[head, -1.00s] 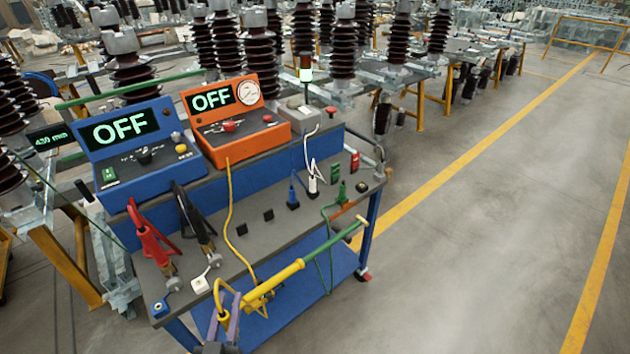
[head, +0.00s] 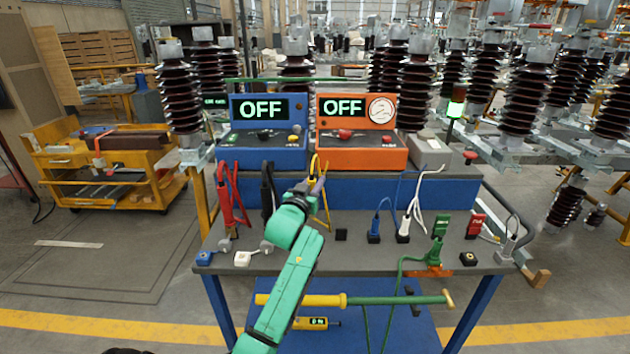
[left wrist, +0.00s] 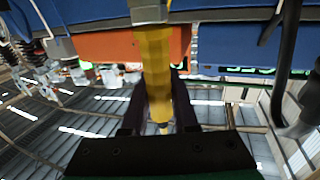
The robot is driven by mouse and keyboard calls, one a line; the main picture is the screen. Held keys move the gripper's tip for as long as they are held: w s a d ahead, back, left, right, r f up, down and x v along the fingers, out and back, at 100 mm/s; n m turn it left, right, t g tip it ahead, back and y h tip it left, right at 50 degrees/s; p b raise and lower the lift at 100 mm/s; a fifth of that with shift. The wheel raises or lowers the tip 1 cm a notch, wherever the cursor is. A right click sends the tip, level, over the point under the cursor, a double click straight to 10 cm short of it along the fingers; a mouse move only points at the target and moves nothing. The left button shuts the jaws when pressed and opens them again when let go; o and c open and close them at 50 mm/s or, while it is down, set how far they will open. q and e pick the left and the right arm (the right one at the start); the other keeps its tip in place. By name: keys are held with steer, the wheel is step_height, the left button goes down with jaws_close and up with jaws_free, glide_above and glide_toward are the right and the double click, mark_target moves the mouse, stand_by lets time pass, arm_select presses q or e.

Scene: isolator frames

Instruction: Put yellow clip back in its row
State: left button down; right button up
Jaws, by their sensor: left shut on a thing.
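My left gripper (head: 316,185) reaches over the bench top from the front. In the left wrist view its dark fingers are shut on the yellow clip (left wrist: 158,75), which lies lengthwise between them. In the head view the clip is mostly hidden by the gripper; yellow shows just above and beside the fingers. The row on the bench holds a red clip (head: 232,200) and a black clip (head: 268,195) to the left, then blue (head: 377,222) and white (head: 405,222) plugs to the right. My right gripper is not in view.
A blue box (head: 262,150) and an orange box (head: 362,150), both reading OFF, stand behind the row. A black socket block (head: 341,234) sits right of my gripper. Green plug (head: 436,250) and cable are at right.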

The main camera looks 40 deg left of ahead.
arm_select(q)
steer(key=shift+n+y, duration=0.3)
steer(key=shift+y, duration=0.1)
steer(key=f+b, duration=0.1)
steer(key=a+f+b, duration=0.1)
steer(key=f, duration=0.1)
steer(key=f+b, duration=0.1)
steer(key=shift+a+f+b, duration=0.15)
steer(key=shift+a+b, duration=0.15)
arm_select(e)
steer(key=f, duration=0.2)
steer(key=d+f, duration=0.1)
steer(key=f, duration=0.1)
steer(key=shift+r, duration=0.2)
arm_select(q)
steer(key=shift+p, duration=0.6)
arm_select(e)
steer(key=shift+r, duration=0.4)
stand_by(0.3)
arm_select(q)
steer(key=shift+f+b, duration=1.2)
steer(key=shift+f, duration=0.55)
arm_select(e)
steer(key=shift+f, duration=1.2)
